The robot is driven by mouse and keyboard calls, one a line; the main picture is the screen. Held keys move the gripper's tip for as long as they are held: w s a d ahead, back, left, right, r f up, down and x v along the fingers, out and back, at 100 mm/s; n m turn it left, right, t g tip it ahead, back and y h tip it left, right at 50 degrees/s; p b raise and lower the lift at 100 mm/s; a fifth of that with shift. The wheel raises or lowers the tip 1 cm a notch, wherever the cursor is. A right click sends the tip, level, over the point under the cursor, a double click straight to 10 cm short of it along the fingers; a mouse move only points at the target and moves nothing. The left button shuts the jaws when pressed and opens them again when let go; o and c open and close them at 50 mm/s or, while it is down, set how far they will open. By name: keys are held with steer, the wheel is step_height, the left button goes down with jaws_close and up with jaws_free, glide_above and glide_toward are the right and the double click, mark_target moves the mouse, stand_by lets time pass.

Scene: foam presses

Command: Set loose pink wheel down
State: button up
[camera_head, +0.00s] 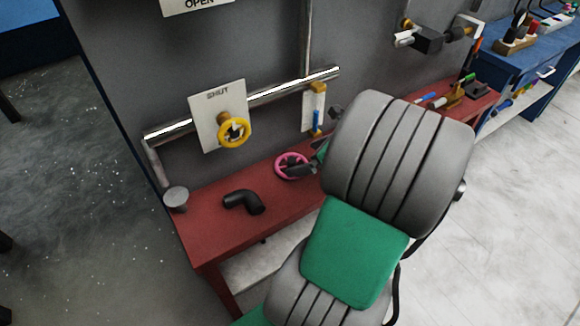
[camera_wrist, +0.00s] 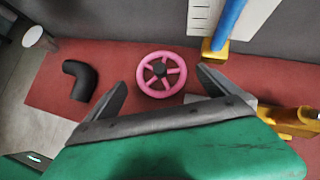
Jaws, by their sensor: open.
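The pink wheel (camera_head: 291,166) lies flat on the red bench (camera_head: 290,208), near the wall. It also shows whole in the wrist view (camera_wrist: 161,74), with its spokes and dark hub in sight. My gripper (camera_wrist: 160,82) is open, with one finger on each side of the wheel in that picture. I see a gap between each finger and the rim, and nothing is held. In the head view my gripper (camera_head: 312,166) is beside the wheel on its right, partly hidden by my arm.
A black pipe elbow (camera_head: 243,202) lies left of the wheel. A yellow valve wheel (camera_head: 233,132) is mounted on the wall panel, below a metal pipe (camera_head: 270,93). A blue-handled valve (camera_head: 316,122) is close behind. A yellow item (camera_wrist: 295,120) sits right of my gripper.

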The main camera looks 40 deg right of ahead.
mark_target(294, 161)
steer(key=b+x, duration=0.1)
steer(key=x, duration=0.3)
steer(key=shift+a+f, duration=0.15)
steer(key=shift+f, duration=0.05)
steer(key=shift+w+f, duration=0.2)
steer(key=shift+w, duration=0.2)
steer(key=shift+c, duration=0.3)
steer(key=c, duration=1.3)
